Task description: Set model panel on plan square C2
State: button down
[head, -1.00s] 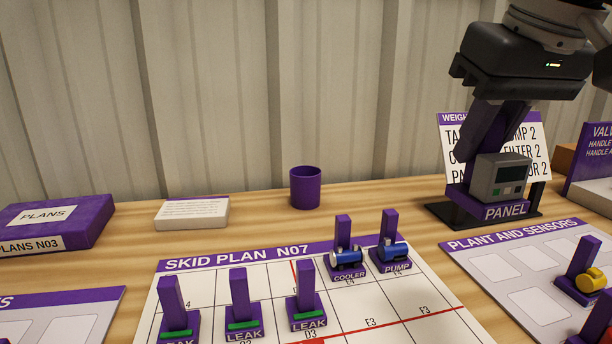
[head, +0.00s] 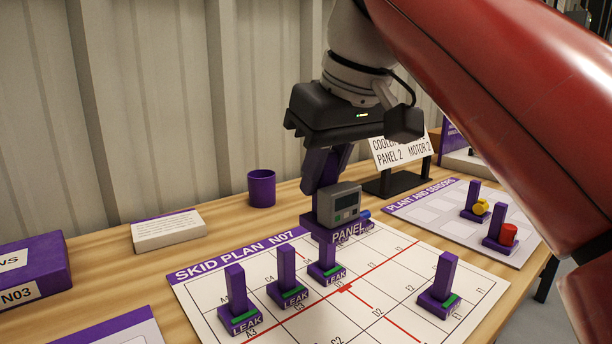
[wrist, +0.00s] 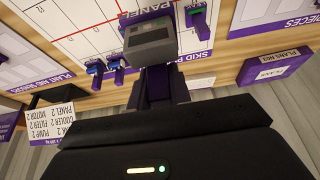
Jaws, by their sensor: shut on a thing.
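My gripper (head: 327,168) is shut on the purple upright of the model panel, a grey box (head: 338,205) with a dark screen and green button on a purple base marked PANEL. It hangs over the far part of the white SKID PLAN N07 board (head: 210,325), upright. In the wrist view the panel (wrist: 150,40) shows ahead of my gripper, over the board. A small label that looks like C2 (head: 337,340) shows at the near edge of the picture; that square's visible part is bare. Whether the panel base touches anything below cannot be told.
Several purple LEAK markers (head: 239,300) stand on the board, one (head: 439,285) at the right. A blue-topped piece (head: 364,214) is mostly hidden behind the panel; two blue pieces (wrist: 114,64) show in the wrist view. A purple cup (head: 261,188) and weight sign (head: 400,150) stand behind.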

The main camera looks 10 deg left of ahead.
aim_at(316, 213)
jog(key=shift+s+a+f, duration=0.2)
jog(key=shift+a+f, duration=0.2)
jog(key=shift+a, duration=0.15)
jog(key=shift+f, duration=0.3)
jog(key=shift+w+f+b, duration=0.1)
jog(key=shift+f+b, duration=1.55)
jog(key=shift+f, duration=0.6)
jog(key=shift+d+p, duration=0.1)
jog(key=shift+p, duration=0.3)
jog(key=shift+f, duration=0.1)
jog(key=shift+f+b, duration=2.2)
jog(key=shift+f, duration=0.45)
jog(key=shift+f+b, duration=1.3)
jog(key=shift+f, duration=0.5)
jog(key=shift+f+b, duration=0.4)
jog(key=shift+f, duration=0.3)
